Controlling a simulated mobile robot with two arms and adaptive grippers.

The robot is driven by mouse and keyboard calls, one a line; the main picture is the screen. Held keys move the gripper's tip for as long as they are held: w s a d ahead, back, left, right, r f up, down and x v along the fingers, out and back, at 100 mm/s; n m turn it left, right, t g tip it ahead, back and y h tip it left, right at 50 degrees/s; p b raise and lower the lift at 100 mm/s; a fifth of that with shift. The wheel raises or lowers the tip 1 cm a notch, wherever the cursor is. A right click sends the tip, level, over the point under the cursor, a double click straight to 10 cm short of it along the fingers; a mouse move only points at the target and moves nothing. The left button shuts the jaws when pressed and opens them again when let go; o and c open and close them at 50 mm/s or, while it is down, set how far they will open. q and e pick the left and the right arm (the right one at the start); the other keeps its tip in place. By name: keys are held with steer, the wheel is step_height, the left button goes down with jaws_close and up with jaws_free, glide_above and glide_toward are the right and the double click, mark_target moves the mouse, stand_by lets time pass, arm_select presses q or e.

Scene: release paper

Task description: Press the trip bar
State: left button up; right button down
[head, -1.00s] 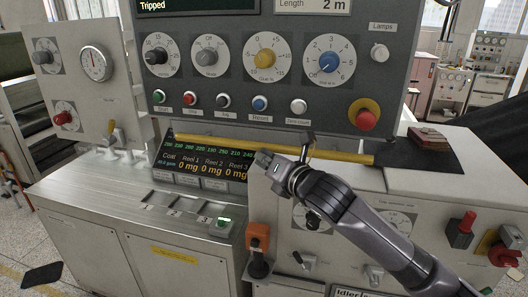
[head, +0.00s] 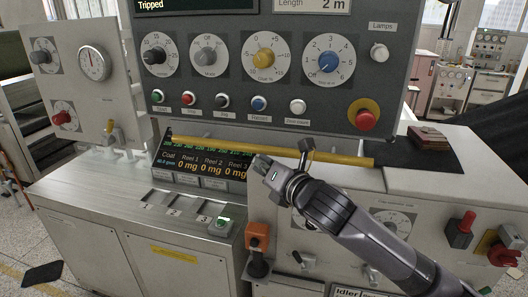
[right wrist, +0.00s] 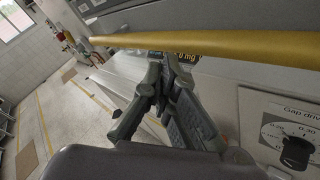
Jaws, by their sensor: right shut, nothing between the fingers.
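The trip bar (head: 230,145) is a long yellow bar running across the front of the machine, below the row of buttons in the head view. It also crosses the top of the right wrist view (right wrist: 240,45). My right gripper (head: 259,165) is shut and empty, just below the bar in the head view. In the right wrist view its closed fingers (right wrist: 168,68) point toward the bar, with their tips close under its lower edge. I cannot tell whether they touch it. The display at the top reads "Tripped" (head: 154,4). My left gripper is not in view.
A control panel with dials and a red emergency button (head: 365,120) rises above the bar. A reel display (head: 205,165) sits behind and below it. A steel counter (head: 100,185) lies at left, and an orange-topped lever (head: 258,237) stands below the gripper.

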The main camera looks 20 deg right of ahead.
steer(key=shift+s+a, duration=0.1)
steer(key=shift+a, duration=0.05)
steer(key=s+a, duration=0.1)
steer(key=s+p, duration=0.1)
steer(key=s+a, duration=0.1)
steer(key=s, duration=0.1)
steer(key=shift+a, duration=0.35)
steer(key=shift+f, duration=0.1)
stand_by(0.5)
